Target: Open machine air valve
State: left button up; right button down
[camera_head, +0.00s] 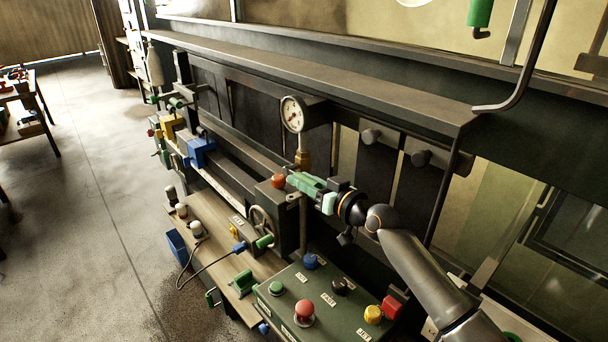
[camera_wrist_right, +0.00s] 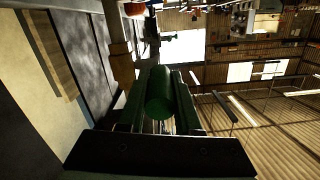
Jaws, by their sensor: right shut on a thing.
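The green valve handle (camera_head: 303,182) sits on the pipework below the round pressure gauge (camera_head: 293,114) in the head view. My right gripper (camera_head: 318,191) reaches in from the right and is shut on this handle. In the right wrist view, the rounded green end of the handle (camera_wrist_right: 160,92) lies between the two fingers of my right gripper (camera_wrist_right: 158,112). The fingers partly hide the handle, and its exact angle to the pipe is hard to tell. My left gripper is not in view.
A red knob (camera_head: 278,181) and a handwheel (camera_head: 262,222) are close to the handle. A control box (camera_head: 318,284) with coloured buttons lies below my right arm. A long dark ledge (camera_head: 330,82) runs behind and above. Open floor (camera_head: 85,200) is at left.

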aim_at(301, 175)
jog(key=shift+w+r+g+h+p, duration=0.1)
jog(key=shift+r+g+h+p, duration=0.4)
jog(key=shift+p, duration=0.3)
jog(key=shift+r+g, duration=0.25)
jog(key=shift+g, duration=0.05)
jog(key=shift+w+a+r+g+h+p, duration=0.2)
jog(key=shift+r+g+h+p, duration=0.25)
jog(key=shift+g+h, duration=0.3)
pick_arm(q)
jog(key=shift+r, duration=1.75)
pick_arm(e)
jog(key=shift+w+a+r+g+h, duration=0.2)
jog(key=shift+r+g+h, duration=0.3)
jog(key=shift+g, duration=0.45)
jog(key=shift+f, duration=0.1)
jog(key=c, duration=0.6)
grip_release()
jog(key=shift+d, duration=0.1)
